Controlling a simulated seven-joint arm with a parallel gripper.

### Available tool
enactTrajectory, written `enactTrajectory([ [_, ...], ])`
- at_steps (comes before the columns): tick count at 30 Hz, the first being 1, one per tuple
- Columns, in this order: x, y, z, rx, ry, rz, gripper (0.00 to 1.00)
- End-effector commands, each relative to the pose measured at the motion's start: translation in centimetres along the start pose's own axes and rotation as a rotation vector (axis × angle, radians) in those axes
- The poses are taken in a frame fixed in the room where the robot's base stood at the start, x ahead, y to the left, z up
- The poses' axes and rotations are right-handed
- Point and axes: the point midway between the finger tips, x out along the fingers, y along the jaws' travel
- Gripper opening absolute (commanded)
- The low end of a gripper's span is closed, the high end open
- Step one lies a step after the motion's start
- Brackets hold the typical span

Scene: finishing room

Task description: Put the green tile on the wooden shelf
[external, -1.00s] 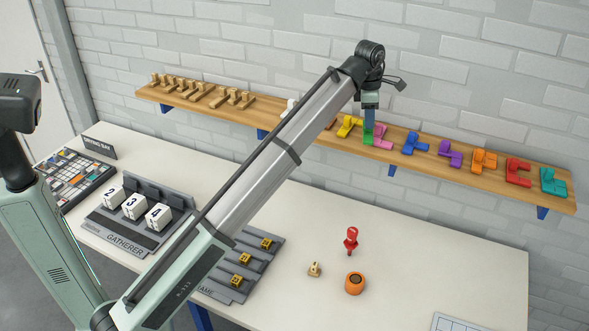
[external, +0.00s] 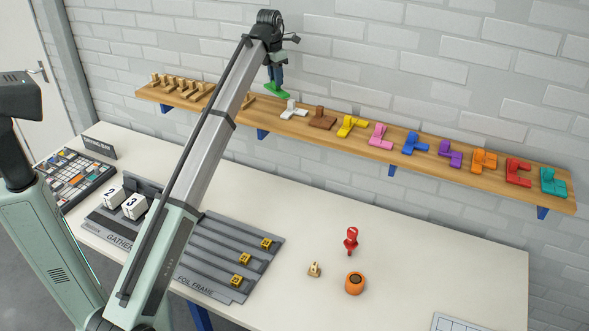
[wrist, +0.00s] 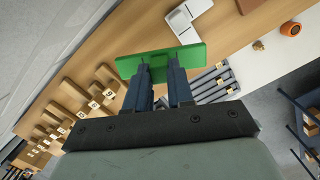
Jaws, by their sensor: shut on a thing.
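The green tile (external: 277,90) is held in my gripper (external: 276,80), above the wooden shelf (external: 262,115). In the wrist view the green tile (wrist: 160,62) lies across the fingertips of my gripper (wrist: 160,75), which is shut on it. In the external view it hangs over the shelf between the row of wooden pieces and the white piece (external: 293,109). Whether it touches the shelf cannot be told for sure; it looks raised above it. The wooden shelf (wrist: 235,35) also shows in the wrist view beneath the tile.
To the right on the shelf stand brown (external: 322,118), yellow (external: 351,126), pink (external: 380,136) and several more coloured pieces. Wooden pieces (external: 180,86) stand at its left. The table below holds a red item (external: 351,241), an orange round item (external: 355,284) and grey racks (external: 225,250).

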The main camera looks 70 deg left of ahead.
Motion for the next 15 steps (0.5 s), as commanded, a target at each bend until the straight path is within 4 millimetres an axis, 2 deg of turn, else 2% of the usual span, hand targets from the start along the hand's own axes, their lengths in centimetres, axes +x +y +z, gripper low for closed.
enactTrajectory([
  [1,-0.1,1.1,-0.6,-0.023,0.0,0.001,0.0],
  [6,-0.3,3.0,-1.6,-0.068,0.0,0.003,0.0],
  [15,0.4,3.4,-2.0,-0.078,0.002,0.003,0.0],
])
